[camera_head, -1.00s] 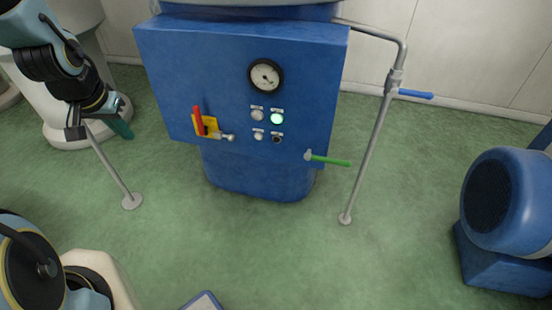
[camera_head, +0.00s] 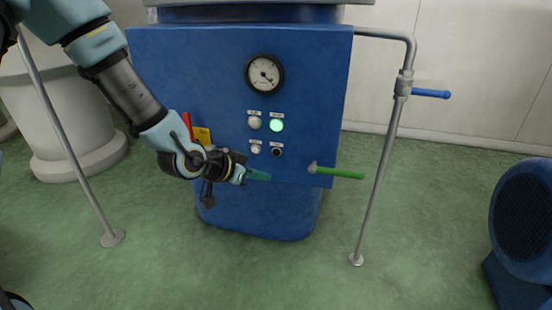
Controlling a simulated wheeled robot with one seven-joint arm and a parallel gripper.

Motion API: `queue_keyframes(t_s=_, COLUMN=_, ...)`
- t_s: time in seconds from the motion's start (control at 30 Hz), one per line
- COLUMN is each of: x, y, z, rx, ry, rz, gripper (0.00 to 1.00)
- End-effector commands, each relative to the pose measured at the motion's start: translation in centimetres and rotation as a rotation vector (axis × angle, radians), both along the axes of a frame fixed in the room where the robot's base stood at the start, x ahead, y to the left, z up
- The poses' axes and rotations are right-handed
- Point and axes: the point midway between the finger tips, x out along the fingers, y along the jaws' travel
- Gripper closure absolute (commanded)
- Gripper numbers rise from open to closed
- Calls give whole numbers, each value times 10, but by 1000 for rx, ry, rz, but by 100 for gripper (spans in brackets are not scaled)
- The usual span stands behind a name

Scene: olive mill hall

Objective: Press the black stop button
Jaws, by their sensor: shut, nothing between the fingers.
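The black stop button (camera_head: 277,152) is at the lower right of a cluster of small round controls on the front of the blue cabinet (camera_head: 200,70). My gripper (camera_head: 262,175) is shut and empty, with its dark green fingertips pointing right. In the picture the tips are just below and left of the black button, apart from it. How far they are from the panel in depth I cannot tell.
Around the button are a lit green button (camera_head: 276,125), a white button (camera_head: 254,123) and a smaller white one (camera_head: 256,148). A green lever (camera_head: 338,172) sticks out at right, a red handle (camera_head: 187,124) at left. A pipe with a blue handle (camera_head: 430,93) stands right.

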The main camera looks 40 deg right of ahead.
Motion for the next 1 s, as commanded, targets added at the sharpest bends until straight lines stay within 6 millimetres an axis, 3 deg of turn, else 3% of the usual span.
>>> queue_keyframes(t_s=0.27, x=4, y=-4, z=1, rx=0, ry=0, rz=2, gripper=100)
queue_keyframes(t_s=0.8, x=39, y=-60, z=1, rx=1, ry=1, rz=1, gripper=100)
queue_keyframes(t_s=1.0, x=47, y=-71, z=0, rx=1, ry=1, rz=3, gripper=100)
